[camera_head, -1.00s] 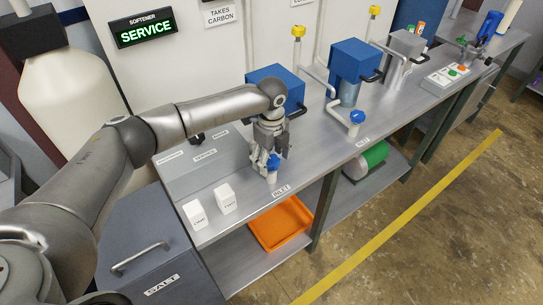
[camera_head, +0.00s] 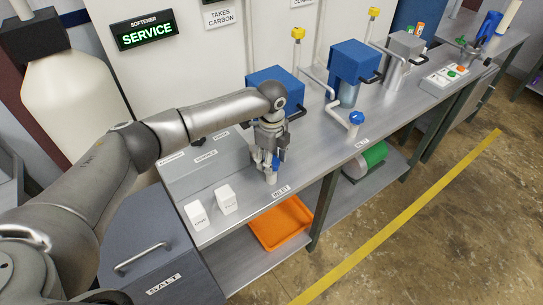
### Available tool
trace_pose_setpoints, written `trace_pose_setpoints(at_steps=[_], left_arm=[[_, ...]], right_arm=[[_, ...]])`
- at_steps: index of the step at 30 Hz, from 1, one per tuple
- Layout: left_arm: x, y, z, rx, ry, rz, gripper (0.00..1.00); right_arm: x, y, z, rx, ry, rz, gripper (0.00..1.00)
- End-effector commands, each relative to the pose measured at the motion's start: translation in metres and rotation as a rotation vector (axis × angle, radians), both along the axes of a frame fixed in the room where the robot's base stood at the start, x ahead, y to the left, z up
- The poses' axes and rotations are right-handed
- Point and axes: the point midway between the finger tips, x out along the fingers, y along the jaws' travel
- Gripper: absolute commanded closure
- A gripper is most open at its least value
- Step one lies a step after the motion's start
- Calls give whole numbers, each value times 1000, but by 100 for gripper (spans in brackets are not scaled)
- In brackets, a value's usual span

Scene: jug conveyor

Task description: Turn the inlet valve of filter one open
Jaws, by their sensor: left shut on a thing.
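The inlet valve of filter one (camera_head: 271,177) stands near the bench's front edge, behind an INLET label (camera_head: 281,191). Its blue handle (camera_head: 275,163) is mostly hidden by my left gripper (camera_head: 269,162). That gripper points down over the valve and is shut on the blue handle. The blue filter housing (camera_head: 262,84) behind it is partly covered by my arm. A second inlet valve with a blue knob (camera_head: 357,118) stands further right, apart from the gripper. My right gripper is not in view.
Two small white boxes (camera_head: 195,215) (camera_head: 226,199) stand left of the valve on the grey bench (camera_head: 250,210). A second blue housing (camera_head: 353,62) and a button box (camera_head: 443,80) are further right. An orange tray (camera_head: 281,224) lies on the lower shelf.

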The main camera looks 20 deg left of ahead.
Motion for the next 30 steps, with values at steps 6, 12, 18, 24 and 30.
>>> trace_pose_setpoints(at_steps=[6, 12, 18, 24, 30], left_arm=[[-1, -1, 5, -2, 3, 183, 77], [0, -1, 5, -1, 2, 373, 77], [0, -1, 5, -2, 3, 564, 77], [0, -1, 5, -1, 1, 754, 77], [0, -1, 4, -1, 0, 944, 77]], right_arm=[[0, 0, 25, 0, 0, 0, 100], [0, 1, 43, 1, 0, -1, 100], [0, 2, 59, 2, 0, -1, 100], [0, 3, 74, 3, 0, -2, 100], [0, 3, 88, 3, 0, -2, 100]])
